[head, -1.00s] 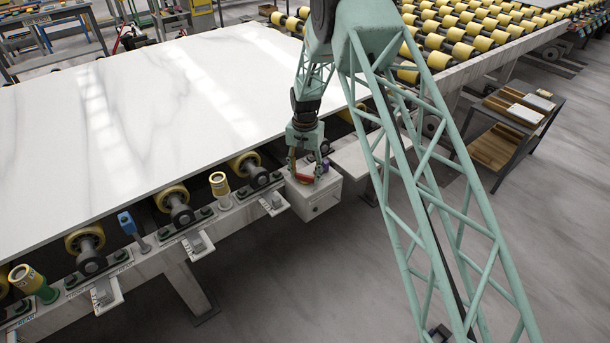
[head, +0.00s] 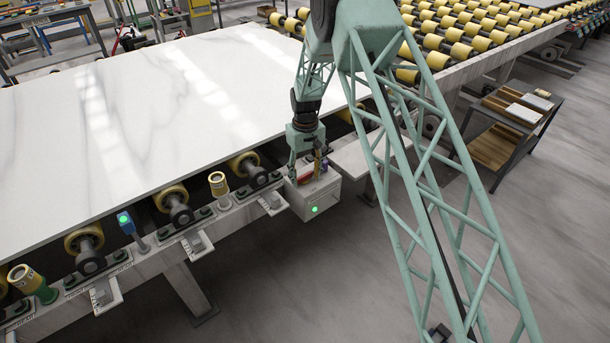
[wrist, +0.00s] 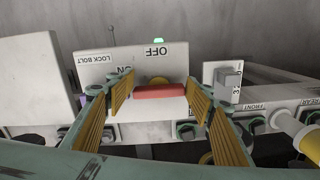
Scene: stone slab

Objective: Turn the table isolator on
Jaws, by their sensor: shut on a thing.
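The isolator is a pale box (head: 328,199) at the table's near edge, with a red handle (head: 305,179) on top. A lit green lamp (head: 314,210) shows on its front face. My gripper (head: 306,174) is over the box, its fingers down at the handle. An OFF label (wrist: 155,51) is legible on the box top. An ON label (wrist: 123,70) is partly hidden by the left finger.
A large white marble slab (head: 150,110) lies on the roller table beside the box. A blue post (head: 126,223) with a lit green light stands on the table edge. Small lever brackets (head: 197,244) line that edge. A dark cart (head: 510,125) stands at right.

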